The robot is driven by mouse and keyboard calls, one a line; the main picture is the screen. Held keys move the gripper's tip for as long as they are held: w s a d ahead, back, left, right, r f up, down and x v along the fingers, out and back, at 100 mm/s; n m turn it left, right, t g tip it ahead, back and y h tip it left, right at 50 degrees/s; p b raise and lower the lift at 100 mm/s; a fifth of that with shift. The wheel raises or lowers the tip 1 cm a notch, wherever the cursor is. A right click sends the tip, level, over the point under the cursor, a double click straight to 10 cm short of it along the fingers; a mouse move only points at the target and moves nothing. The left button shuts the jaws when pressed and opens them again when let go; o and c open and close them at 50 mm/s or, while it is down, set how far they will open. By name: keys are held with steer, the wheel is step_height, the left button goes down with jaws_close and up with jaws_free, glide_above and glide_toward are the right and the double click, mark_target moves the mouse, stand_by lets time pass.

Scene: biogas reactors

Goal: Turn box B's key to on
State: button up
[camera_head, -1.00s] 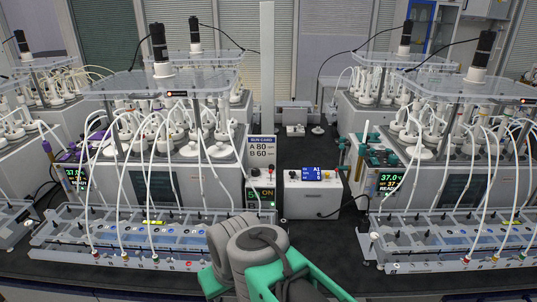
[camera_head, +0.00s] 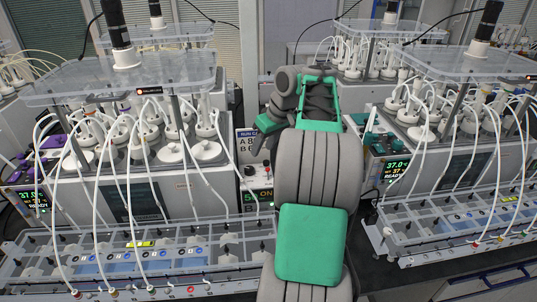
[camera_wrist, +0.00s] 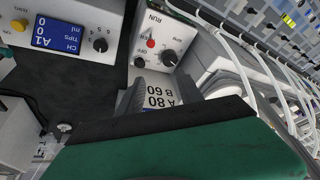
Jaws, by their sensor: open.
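A control box (camera_wrist: 187,62) with a black knob (camera_wrist: 170,57), a red button (camera_wrist: 151,43) and the word RUN shows upside down in the wrist view. Its lit green display (camera_head: 257,197) shows in the head view, left of my arm. I cannot make out a key or a letter B on it. My gripper (camera_wrist: 132,97) is open and empty, close to the run card (camera_wrist: 160,95) reading A 80, B 60. My gripper appears apart from the knob. In the head view my arm hides much of the gap between the reactors.
A white box with a blue display (camera_wrist: 57,32), a black dial and a yellow button stands beside it. Reactors with tubes (camera_head: 130,150) and (camera_head: 450,130) flank the gap. Clear trays (camera_head: 130,262) lie in front. Dark bench surface is free between the boxes.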

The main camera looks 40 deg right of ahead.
mark_target(267, 161)
steer(key=d+f, duration=0.1)
steer(key=f, duration=0.1)
steer(key=w+d+f, duration=0.1)
steer(key=f, duration=0.2)
steer(key=d+f, duration=0.1)
steer(key=f, duration=0.1)
steer(key=shift+w+d+f, duration=0.2)
steer(key=shift+w+f, duration=0.05)
steer(key=shift+w, duration=0.05)
steer(key=shift+c, duration=0.2)
jaws_close()
